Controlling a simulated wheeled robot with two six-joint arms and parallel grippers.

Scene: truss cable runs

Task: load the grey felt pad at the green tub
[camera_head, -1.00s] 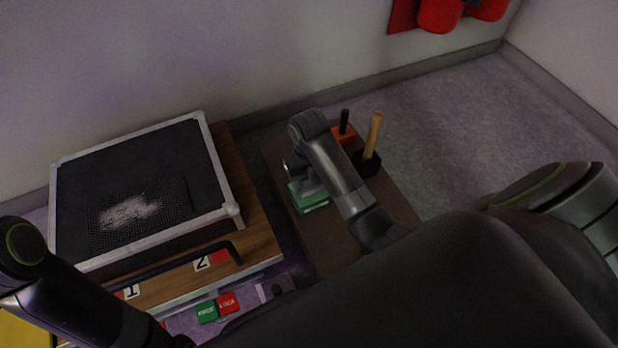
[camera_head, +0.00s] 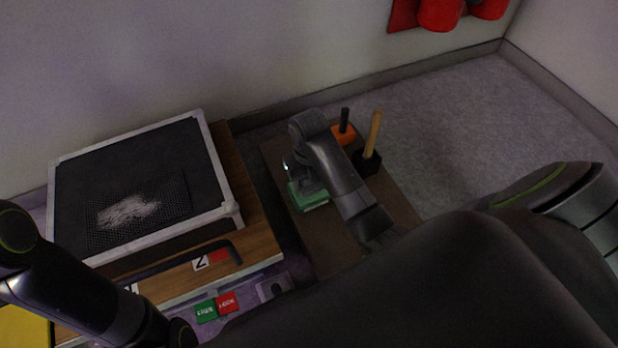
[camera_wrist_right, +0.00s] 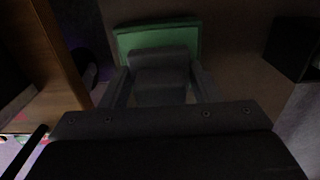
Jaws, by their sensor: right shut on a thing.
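The green tub (camera_head: 312,205) stands on the brown surface near the middle of the head view. It also shows in the right wrist view (camera_wrist_right: 128,42), just beyond my fingers. My right gripper (camera_head: 306,184) points down at the tub, and its arm hides part of it. In the right wrist view my right gripper (camera_wrist_right: 160,88) is shut on a grey block, which looks like the grey felt pad (camera_wrist_right: 160,62). The pad overlaps the tub in that view; I cannot tell whether they touch. My left arm enters at lower left; its gripper is not visible.
An orange holder (camera_head: 344,134) with a black handle and a black holder (camera_head: 367,163) with a wooden handle stand right of the tub. A black mesh-topped case (camera_head: 140,185) sits on a wooden board (camera_head: 262,245) at left. Green and red labels (camera_head: 206,311) lie below.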

